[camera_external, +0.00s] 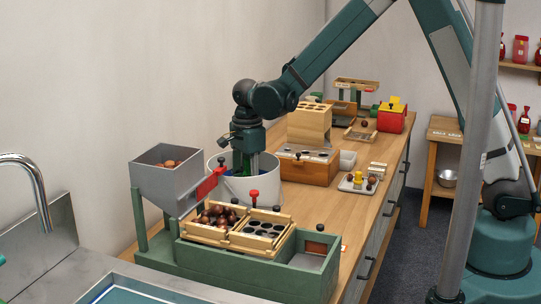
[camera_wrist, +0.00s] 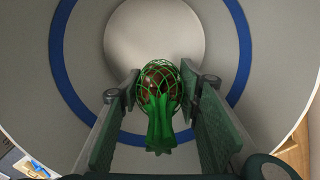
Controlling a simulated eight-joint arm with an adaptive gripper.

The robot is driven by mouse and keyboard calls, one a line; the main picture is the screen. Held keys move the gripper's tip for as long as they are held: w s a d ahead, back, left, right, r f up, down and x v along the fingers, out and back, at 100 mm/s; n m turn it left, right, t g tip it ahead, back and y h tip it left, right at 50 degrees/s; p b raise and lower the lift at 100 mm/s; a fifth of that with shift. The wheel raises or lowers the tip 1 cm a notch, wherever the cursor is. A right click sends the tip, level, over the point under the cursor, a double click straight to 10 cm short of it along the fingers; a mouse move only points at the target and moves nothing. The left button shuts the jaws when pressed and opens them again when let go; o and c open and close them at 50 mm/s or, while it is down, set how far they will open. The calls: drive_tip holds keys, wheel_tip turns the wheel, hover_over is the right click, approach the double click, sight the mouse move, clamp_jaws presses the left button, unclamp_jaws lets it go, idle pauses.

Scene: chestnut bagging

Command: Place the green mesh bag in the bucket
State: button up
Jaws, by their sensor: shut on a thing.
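The green mesh bag (camera_wrist: 158,95) is in the wrist view, with brown chestnuts inside it and its gathered green neck towards me. My gripper (camera_wrist: 163,98) has its two fingers on either side of the bag and is shut on it. The white bucket (camera_external: 240,188) with a blue ring stands on the wooden counter. In the wrist view its round inside (camera_wrist: 215,35) surrounds the bag and fingers. In the external view my gripper (camera_external: 247,165) points down into the bucket's mouth, and its fingertips and the bag are mostly hidden there.
A grey hopper (camera_external: 165,183) with chestnuts stands left of the bucket, with a red piece close to its rim. A green tray stand (camera_external: 200,255) with wooden trays is in front. A wooden box (camera_external: 308,168) stands behind right. A sink (camera_external: 60,240) is at front left.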

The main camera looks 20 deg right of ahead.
sight(248, 172)
drive_tip(key=shift+f+b, duration=0.4)
drive_tip(key=shift+f, duration=1.85)
drive_tip(key=shift+f+b, duration=0.45)
drive_tip(key=shift+f, duration=1.45)
drive_tip(key=shift+f, duration=0.1)
drive_tip(key=o, duration=0.9)
drive_tip(key=shift+o, duration=0.2)
wheel_tip(248, 172, up, 12)
drive_tip(key=shift+r+p, duration=0.15)
drive_tip(key=shift+p, duration=1.05)
